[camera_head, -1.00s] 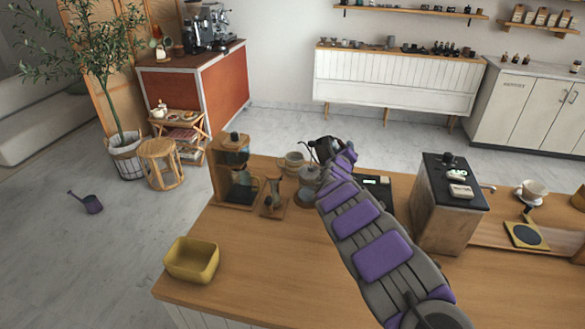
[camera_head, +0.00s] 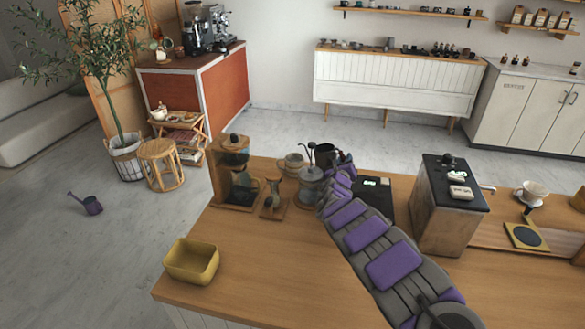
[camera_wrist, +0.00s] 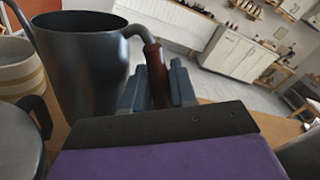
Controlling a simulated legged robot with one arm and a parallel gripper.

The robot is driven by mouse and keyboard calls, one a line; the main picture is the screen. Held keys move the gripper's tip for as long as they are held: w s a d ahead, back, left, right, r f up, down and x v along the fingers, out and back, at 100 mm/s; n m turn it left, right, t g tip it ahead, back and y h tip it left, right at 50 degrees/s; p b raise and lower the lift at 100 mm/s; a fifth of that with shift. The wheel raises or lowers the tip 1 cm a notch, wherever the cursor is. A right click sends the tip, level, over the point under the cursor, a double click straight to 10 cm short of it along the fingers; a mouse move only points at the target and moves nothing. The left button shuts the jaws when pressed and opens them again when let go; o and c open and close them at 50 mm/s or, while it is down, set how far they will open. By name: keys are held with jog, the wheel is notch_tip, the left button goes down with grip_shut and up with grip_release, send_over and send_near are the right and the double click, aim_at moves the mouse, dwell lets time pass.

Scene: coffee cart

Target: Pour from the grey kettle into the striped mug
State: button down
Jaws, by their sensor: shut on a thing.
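The grey kettle (camera_wrist: 85,65) is dark and metallic, with a brown handle (camera_wrist: 156,75). My gripper (camera_wrist: 160,88) is shut on that handle in the wrist view. In the head view the kettle (camera_head: 325,154) looks nearly upright at the far side of the counter, its thin spout on the left. My gripper is mostly hidden behind my arm there. The striped mug (camera_wrist: 18,68), cream with tan bands, is left of the kettle in the wrist view. In the head view the mug (camera_head: 292,162) sits left of the kettle's spout. I cannot see inside the mug.
A glass press (camera_head: 310,187) stands just in front of the kettle and mug. A wooden dripper stand (camera_head: 233,170) is to the left. A black scale (camera_head: 375,190) and a boxy grinder (camera_head: 447,205) are to the right. A yellow bin (camera_head: 191,262) sits at the front left.

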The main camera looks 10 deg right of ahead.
jog(key=shift+s+f+m, duration=0.1)
jog(key=shift+f+m, duration=0.8)
jog(key=shift+f, duration=0.75)
jog(key=shift+r, duration=0.1)
jog(key=shift+r, duration=2.45)
